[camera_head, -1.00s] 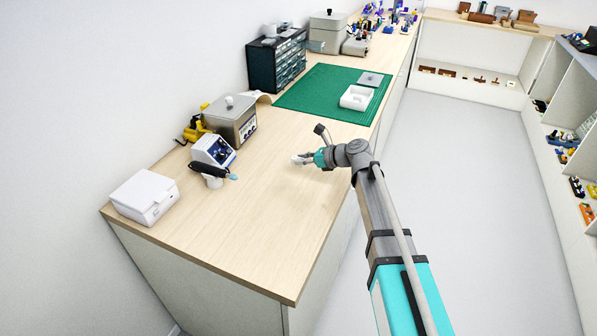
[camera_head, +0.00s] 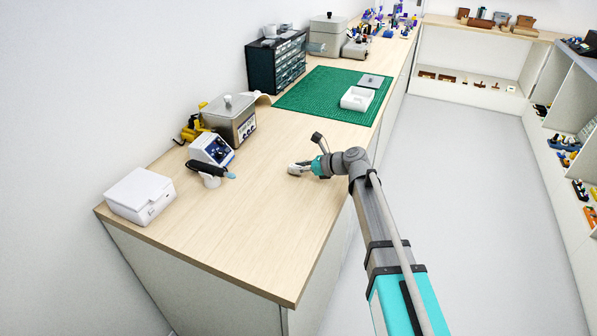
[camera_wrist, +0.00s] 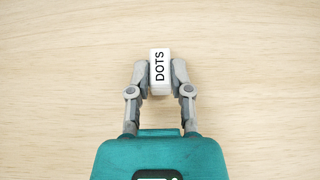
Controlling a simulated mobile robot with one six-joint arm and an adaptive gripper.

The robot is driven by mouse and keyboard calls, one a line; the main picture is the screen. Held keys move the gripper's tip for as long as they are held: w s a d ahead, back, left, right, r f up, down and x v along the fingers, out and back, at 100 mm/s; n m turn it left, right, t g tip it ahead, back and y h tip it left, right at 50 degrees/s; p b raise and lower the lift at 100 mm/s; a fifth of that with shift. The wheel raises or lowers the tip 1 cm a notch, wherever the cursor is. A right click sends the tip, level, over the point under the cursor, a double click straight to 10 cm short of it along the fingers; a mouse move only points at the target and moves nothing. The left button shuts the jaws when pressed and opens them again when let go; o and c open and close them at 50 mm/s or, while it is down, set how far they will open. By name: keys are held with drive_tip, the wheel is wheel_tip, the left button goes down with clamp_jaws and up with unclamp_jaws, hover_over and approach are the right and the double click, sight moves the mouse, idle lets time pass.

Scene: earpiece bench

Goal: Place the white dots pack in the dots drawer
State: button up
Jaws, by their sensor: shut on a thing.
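The white dots pack (camera_wrist: 160,72), a small block marked "DOTS", is between the two grey fingers of my gripper (camera_wrist: 160,80) in the wrist view. The fingers are shut on its sides, and wood shows beyond it. In the head view, my gripper (camera_head: 298,168) is low over the front part of the bench; I cannot tell whether the pack touches the wood. A dark cabinet with several small clear drawers (camera_head: 277,62) stands at the back of the bench, against the wall. I cannot read which is the dots drawer.
The wooden bench (camera_head: 255,225) is clear around my gripper. A white box (camera_head: 139,195), a blue-and-white device (camera_head: 211,150) and a grey metal tank (camera_head: 230,120) line the wall side. A green mat (camera_head: 318,92) with a white tray (camera_head: 357,98) lies farther back.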

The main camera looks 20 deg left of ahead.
drive_tip(key=shift+f, duration=0.15)
drive_tip(key=o, duration=0.8)
drive_tip(key=shift+o, duration=0.2)
drive_tip(key=shift+r, duration=0.25)
drive_tip(key=p+v, duration=0.4)
drive_tip(key=v, duration=0.8)
drive_tip(key=shift+f+p, duration=0.1)
drive_tip(key=shift+p, duration=0.3)
